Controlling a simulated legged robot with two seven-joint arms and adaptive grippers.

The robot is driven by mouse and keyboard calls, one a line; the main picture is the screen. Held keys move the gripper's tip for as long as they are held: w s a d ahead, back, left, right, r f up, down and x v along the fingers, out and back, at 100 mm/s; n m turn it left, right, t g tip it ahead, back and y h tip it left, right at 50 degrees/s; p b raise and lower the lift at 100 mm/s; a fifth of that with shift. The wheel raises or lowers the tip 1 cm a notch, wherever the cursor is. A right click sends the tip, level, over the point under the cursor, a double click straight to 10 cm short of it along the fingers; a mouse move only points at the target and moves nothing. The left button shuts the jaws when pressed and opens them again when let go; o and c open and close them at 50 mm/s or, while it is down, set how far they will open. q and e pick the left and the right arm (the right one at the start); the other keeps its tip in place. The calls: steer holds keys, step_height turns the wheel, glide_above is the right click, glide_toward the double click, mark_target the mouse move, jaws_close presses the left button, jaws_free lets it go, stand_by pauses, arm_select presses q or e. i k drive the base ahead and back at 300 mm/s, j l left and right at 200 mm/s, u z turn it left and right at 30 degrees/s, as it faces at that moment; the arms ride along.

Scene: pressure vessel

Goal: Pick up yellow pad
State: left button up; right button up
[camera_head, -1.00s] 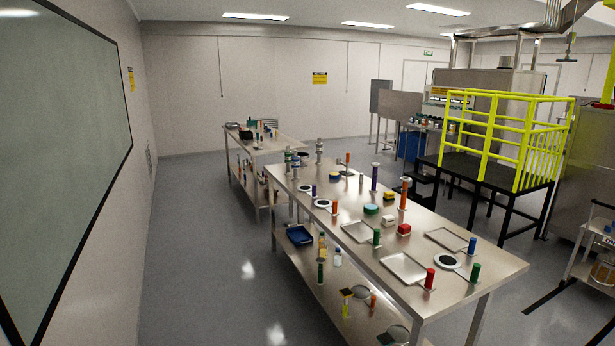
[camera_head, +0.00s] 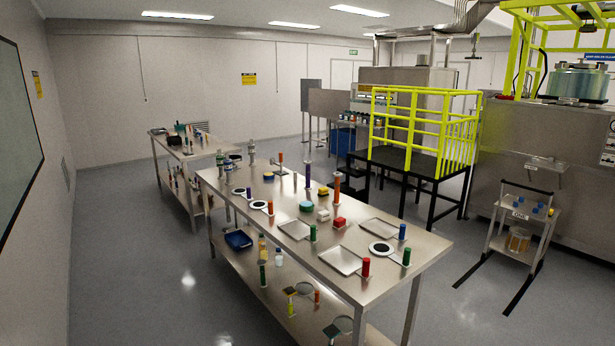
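A small yellow pad (camera_head: 323,191) with a dark underside lies on the top of the long steel table (camera_head: 345,212). It is near the table's far long edge, just left of a tall orange cylinder (camera_head: 337,188). A round teal pad (camera_head: 306,206), a white block (camera_head: 323,215) and a red block (camera_head: 339,223) lie close to it on the near side. A small blue piece with some yellow (camera_head: 268,176) lies further back on the same table. Neither of my grippers is in view.
Several steel trays (camera_head: 341,260) and coloured cylinders stand on the table; its lower shelf holds a blue bin (camera_head: 238,240) and bottles. A second table (camera_head: 185,150) stands behind. A yellow-railed platform (camera_head: 408,160) and a trolley (camera_head: 521,215) are right. Grey floor (camera_head: 150,280) is clear at left.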

mark_target(324, 191)
steer(key=i+l+z, duration=0.9)
steer(key=i+z, duration=0.15)
steer(key=z, duration=0.15)
steer(key=i+z, duration=0.5)
steer(key=i, duration=1.9)
steer(key=i+j+u, duration=0.1)
steer(key=i+u, duration=0.75)
steer(key=i, duration=0.15)
steer(key=i+l+u, duration=0.25)
steer(key=i+u, duration=0.15)
steer(key=i+l+u, duration=0.4)
steer(key=i, duration=0.15)
steer(key=i+j+u, duration=0.25)
steer(key=i+u, duration=0.15)
steer(key=i+j+u, duration=0.1)
steer(key=i+u, duration=0.75)
steer(key=i+l+u, duration=0.25)
steer(key=i+u, duration=0.15)
steer(key=i+l+u, duration=0.85)
steer(key=u, duration=0.15)
steer(key=i+l+u, duration=0.45)
steer(key=l+u, duration=0.15)
steer(key=i+l+u, duration=0.1)
steer(key=l+u, duration=0.2)
steer(key=i+l+u, duration=0.1)
steer(key=l+u, duration=0.2)
steer(key=l, duration=0.25)
steer(key=l+u, duration=0.45)
steer(key=l, duration=0.6)
